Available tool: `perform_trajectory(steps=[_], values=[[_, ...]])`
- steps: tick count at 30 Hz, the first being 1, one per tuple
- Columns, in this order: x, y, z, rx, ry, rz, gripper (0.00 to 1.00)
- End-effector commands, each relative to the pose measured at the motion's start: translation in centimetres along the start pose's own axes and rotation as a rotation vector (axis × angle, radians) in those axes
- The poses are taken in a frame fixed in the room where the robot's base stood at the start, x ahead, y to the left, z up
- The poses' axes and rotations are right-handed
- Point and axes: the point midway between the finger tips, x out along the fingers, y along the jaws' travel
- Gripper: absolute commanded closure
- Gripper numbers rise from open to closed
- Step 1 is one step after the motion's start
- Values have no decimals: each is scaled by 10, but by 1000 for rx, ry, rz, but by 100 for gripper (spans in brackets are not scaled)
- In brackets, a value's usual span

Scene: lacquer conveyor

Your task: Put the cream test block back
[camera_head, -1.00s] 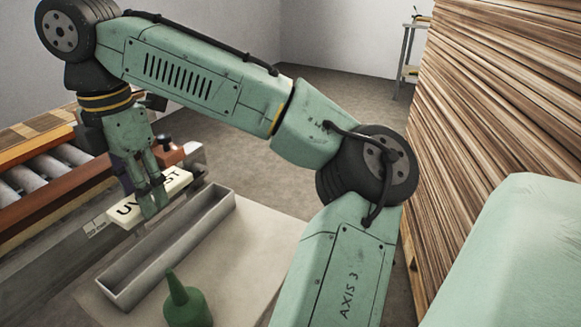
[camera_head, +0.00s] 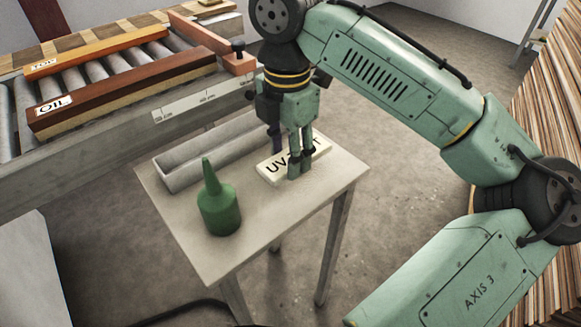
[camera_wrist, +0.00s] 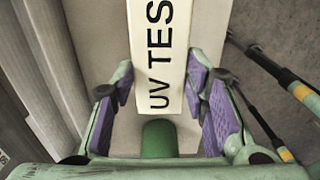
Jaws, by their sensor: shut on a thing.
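The cream test block (camera_head: 279,167), lettered "UV TEST", is in my gripper (camera_head: 291,170) over the right part of a small pale table (camera_head: 262,232). My fingers are shut across the block and hide part of its lettering. In the wrist view the block (camera_wrist: 168,20) lies between the purple finger pads. It looks level and close to the tabletop; I cannot tell whether it touches.
A long grey open trough (camera_head: 172,181) lies on the table left of the block. A green nozzle bottle (camera_head: 220,212) stands in front. Behind is the roller conveyor with a board marked OIL (camera_head: 130,98) and one marked TOP (camera_head: 100,50). Stacked boards (camera_head: 550,150) stand at right.

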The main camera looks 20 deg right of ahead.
Motion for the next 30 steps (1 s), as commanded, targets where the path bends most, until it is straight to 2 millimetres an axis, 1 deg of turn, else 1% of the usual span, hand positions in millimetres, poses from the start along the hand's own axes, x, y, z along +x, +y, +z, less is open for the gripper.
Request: perform_trajectory(steps=[4,9,20,21,30], values=[[13,-1,0,1,-1,-1,91],[36,-1,0,1,-1,-1,91],[42,0,0,0,1,1,91],[42,0,0,0,0,0,58],[41,0,0,0,0,0,39]])
